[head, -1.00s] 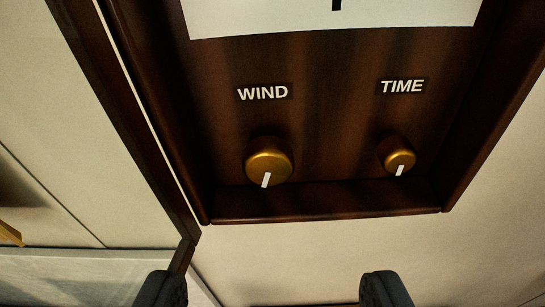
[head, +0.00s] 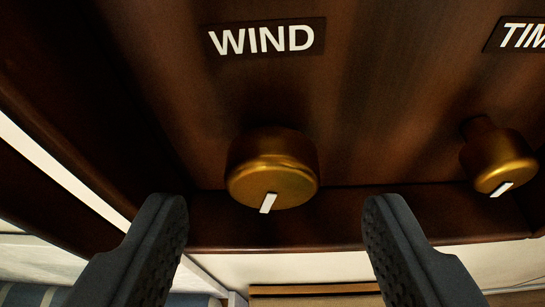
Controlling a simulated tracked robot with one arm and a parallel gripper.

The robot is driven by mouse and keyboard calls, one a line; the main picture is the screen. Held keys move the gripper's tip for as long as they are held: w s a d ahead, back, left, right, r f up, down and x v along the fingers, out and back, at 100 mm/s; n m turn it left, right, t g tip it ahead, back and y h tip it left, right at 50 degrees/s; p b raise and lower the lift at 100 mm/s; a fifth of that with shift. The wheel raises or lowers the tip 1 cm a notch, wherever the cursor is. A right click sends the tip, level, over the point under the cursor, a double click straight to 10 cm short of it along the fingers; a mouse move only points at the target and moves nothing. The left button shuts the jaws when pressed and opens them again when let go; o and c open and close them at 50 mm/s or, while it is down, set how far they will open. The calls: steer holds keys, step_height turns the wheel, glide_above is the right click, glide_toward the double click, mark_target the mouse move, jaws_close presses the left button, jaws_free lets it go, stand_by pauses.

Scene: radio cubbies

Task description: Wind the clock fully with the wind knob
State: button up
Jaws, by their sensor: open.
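The dark wooden clock (head: 370,110) fills most of the head view. Its brass wind knob (head: 272,170) sits under the white "WIND" label (head: 262,39). A white mark on the knob's face points down and slightly left. My gripper (head: 275,215) is open, with one dark finger low on each side of the knob in the picture. The fingers are empty, and I see clear gaps between them and the knob. The clock's face is out of view.
A smaller brass time knob (head: 498,162) stands to the right, close to the right finger's side, under a partly cut-off "TIME" label (head: 523,35). The clock's raised lower frame edge (head: 280,232) runs just below the wind knob. Pale wall shows beneath.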

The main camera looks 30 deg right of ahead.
mark_target(272, 172)
steer(key=shift+p+x, duration=0.4)
steer(key=shift+x, duration=0.5)
steer(key=shift+w+d+f, duration=0.2)
steer(key=shift+w+d, duration=0.05)
steer(key=shift+w, duration=0.2)
steer(key=c, duration=1)
